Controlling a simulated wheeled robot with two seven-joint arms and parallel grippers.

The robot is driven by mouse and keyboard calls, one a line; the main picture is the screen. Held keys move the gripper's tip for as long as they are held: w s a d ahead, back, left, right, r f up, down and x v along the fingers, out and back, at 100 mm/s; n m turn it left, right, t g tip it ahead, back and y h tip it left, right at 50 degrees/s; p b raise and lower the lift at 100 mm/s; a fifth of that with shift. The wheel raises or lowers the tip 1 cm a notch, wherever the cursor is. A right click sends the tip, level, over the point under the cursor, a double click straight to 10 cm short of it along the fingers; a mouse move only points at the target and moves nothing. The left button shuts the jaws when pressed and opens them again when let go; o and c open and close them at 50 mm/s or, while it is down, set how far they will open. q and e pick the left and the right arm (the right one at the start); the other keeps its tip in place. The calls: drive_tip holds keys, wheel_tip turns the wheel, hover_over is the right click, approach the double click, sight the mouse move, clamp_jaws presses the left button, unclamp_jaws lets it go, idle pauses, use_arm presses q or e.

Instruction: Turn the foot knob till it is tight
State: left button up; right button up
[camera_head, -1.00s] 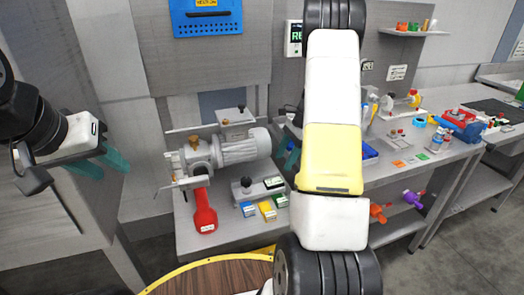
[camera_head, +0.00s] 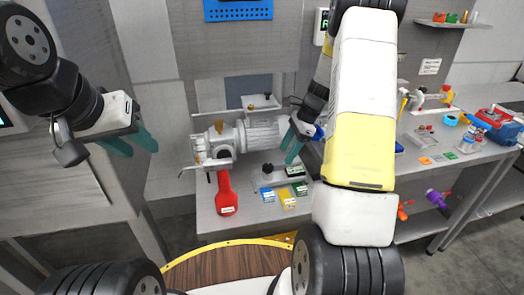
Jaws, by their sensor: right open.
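A grey pump with a motor (camera_head: 250,133) lies on the grey bench at the centre. A small plate with a dark round knob (camera_head: 267,169) sits in front of the motor; this looks like the foot knob. Another small dark knob (camera_head: 268,97) stands on a plate behind the motor. My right gripper (camera_head: 291,150) is open at the motor's right end, fingers pointing down, above and to the right of the front knob. It appears apart from that knob. My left gripper (camera_head: 136,145) is open and empty, well left of the pump.
A red-handled tool (camera_head: 226,196) lies in front of the pump. A side bench at right holds a red and blue toolbox (camera_head: 497,126). My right arm hides part of the bench.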

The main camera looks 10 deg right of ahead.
sight(268, 165)
drive_tip(key=a+f, duration=0.1)
drive_tip(key=a, duration=0.1)
drive_tip(key=a+f, duration=0.1)
drive_tip(key=a, duration=0.1)
drive_tip(key=a+f, duration=0.1)
drive_tip(key=a, duration=0.1)
drive_tip(key=shift+w+f, duration=0.1)
drive_tip(key=shift+f, duration=0.05)
drive_tip(key=shift+a+f, duration=0.2)
drive_tip(key=shift+f, duration=0.45)
clamp_jaws()
drive_tip(key=shift+n+g, duration=0.4)
drive_tip(key=shift+n, duration=0.5)
